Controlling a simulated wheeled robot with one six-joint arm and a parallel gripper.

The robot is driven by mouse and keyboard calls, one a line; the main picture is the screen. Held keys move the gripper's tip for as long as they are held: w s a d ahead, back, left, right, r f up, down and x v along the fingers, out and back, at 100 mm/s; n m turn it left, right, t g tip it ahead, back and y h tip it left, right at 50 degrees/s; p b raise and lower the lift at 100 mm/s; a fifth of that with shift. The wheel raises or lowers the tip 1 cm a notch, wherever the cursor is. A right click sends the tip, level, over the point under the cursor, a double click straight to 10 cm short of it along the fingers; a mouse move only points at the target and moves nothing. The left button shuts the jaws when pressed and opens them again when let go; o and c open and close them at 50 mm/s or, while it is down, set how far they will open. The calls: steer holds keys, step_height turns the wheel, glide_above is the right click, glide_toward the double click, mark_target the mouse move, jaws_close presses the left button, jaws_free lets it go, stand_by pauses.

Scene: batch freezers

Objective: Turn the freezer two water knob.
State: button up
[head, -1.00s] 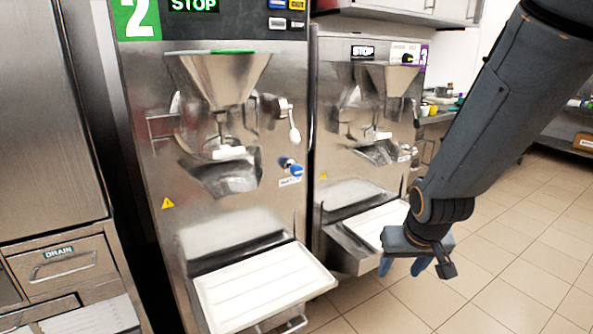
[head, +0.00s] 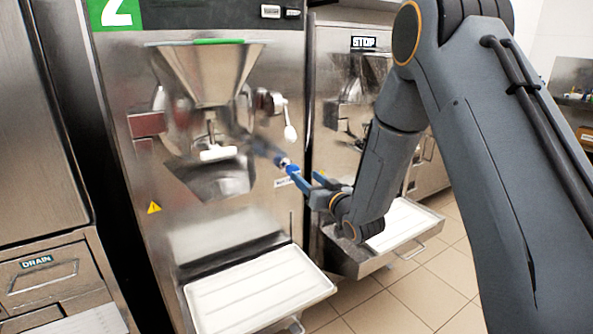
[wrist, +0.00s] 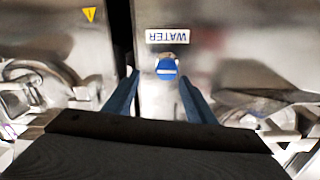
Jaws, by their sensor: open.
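The freezer two water knob (head: 285,163) is a blue knob on the steel front of freezer two (head: 228,215), right of its spout. In the wrist view the knob (wrist: 166,69) is round with a white bar across it, and the WATER label (wrist: 168,36) appears upside down above it. My gripper (head: 304,173) is open and empty, just in front and to the right of the knob. In the wrist view its two blue fingers lie either side of the knob in the picture. I cannot tell whether the fingertips reach around it.
A steel hopper (head: 207,75) and a lever with a white handle (head: 289,130) are above the knob. A white tray (head: 255,292) juts out below. Freezer three (head: 335,85) stands close on the right, with its own tray (head: 408,226).

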mark_target(292, 170)
steer(key=shift+s+a+p+x, duration=0.1)
steer(key=shift+a+p+x, duration=0.1)
steer(key=shift+x, duration=1)
steer(key=shift+s+a+p+x, duration=0.1)
steer(key=shift+a+p+x, duration=0.05)
steer(key=shift+x, duration=1.05)
steer(key=shift+s+a+p+x, duration=0.15)
steer(key=shift+a+x, duration=0.05)
steer(key=shift+x, duration=1)
steer(key=shift+c, duration=0.4)
